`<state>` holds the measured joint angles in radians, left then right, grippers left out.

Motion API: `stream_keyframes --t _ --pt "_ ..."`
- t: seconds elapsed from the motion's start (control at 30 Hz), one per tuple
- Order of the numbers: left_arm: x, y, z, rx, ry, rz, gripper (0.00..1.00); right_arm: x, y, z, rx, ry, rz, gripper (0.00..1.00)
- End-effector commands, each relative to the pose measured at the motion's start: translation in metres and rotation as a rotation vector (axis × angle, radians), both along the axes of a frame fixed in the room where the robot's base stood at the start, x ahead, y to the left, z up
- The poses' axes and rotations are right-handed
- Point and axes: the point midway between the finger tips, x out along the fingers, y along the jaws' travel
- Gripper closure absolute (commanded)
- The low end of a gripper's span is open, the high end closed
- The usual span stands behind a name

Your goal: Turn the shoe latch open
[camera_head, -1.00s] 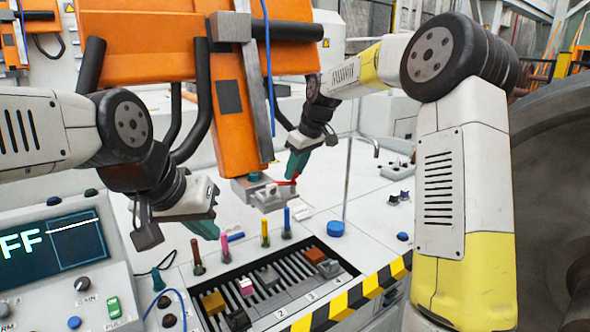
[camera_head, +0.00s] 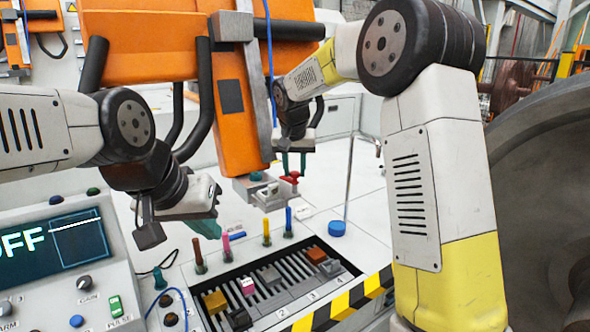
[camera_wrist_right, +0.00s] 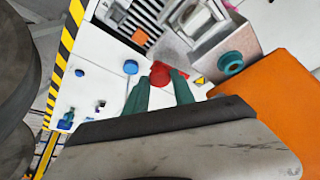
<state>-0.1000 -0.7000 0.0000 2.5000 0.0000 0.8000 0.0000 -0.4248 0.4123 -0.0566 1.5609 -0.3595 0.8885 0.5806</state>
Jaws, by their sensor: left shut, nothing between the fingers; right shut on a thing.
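The red shoe latch (camera_head: 291,179) sits on the right side of the grey metal shoe (camera_head: 268,200) at the lower end of the orange gantry arm (camera_head: 238,120). My right gripper (camera_head: 293,170) comes down from above, with its two green fingers on either side of the latch. In the right wrist view, the red latch (camera_wrist_right: 160,70) shows between the fingertips (camera_wrist_right: 159,80), and the gripper is shut on it. My left gripper (camera_head: 210,230) is shut and empty, left of the shoe, above the panel with the coloured pegs.
A slotted tray (camera_head: 290,287) with several small blocks lies below the shoe, edged by black-yellow striping. Coloured pegs (camera_head: 266,230) stand behind it. A blue button (camera_head: 336,228) and a thin upright rod (camera_head: 349,180) are to the right. A control console (camera_head: 100,285) stands at left.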

Motion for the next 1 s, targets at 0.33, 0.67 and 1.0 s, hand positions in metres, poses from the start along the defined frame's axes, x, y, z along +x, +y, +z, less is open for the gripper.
stream_keyframes --t 0.33,0.67,1.0 --pt "0.0 0.0 0.0 0.0 0.0 0.0 1.0 0.0007 0.0022 0.0009 0.001 -0.002 -0.138 1.0" --pt "0.0 0.0 0.0 0.0 0.0 0.0 1.0 0.0007 0.0017 0.0005 0.001 -0.001 -0.165 1.0" --pt "0.0 0.0 0.0 0.0 0.0 0.0 1.0 0.0005 0.0017 0.0003 0.002 0.0 -0.164 0.48"
